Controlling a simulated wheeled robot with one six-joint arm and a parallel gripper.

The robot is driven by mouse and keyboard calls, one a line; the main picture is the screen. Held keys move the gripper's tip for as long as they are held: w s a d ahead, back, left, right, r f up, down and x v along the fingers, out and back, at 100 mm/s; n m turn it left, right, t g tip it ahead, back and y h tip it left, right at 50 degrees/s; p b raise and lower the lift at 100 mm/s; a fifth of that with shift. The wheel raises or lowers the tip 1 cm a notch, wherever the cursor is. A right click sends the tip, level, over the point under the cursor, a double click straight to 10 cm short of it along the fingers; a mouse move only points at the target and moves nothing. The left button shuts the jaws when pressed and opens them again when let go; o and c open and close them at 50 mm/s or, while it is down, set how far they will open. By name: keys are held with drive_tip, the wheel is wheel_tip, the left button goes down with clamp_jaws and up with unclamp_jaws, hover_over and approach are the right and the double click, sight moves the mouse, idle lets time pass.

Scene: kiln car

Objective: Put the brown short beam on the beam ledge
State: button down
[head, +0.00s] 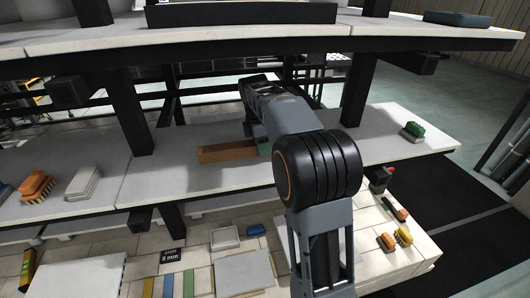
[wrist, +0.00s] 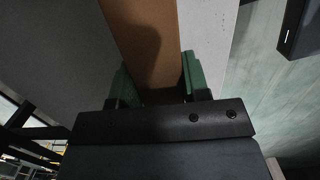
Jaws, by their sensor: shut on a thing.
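The brown short beam (head: 226,153) is a long orange-brown block over the middle shelf, left of my arm in the head view. My gripper (head: 264,148) is shut on its right end; a green finger pad shows there. In the wrist view my gripper (wrist: 158,82) has green pads on both sides of the brown beam (wrist: 143,35), which runs away from the jaws. I cannot tell whether the beam touches the shelf. I cannot tell for sure which part is the beam ledge; dark blocks (head: 68,92) (head: 425,63) stick out below the upper shelf.
The middle shelf (head: 160,180) is pale, with dark posts (head: 128,110) (head: 358,92) rising to the upper shelf (head: 110,43). Brushes (head: 37,186) (head: 83,182) lie at left, a green brush (head: 413,131) at right. The lower deck holds several small items.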

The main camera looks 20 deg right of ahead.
drive_tip(key=shift+s+d+f, duration=0.1)
drive_tip(key=shift+d, duration=0.35)
drive_tip(key=shift+f, duration=1.55)
drive_tip(key=shift+f, duration=0.15)
drive_tip(key=c, duration=0.6)
unclamp_jaws()
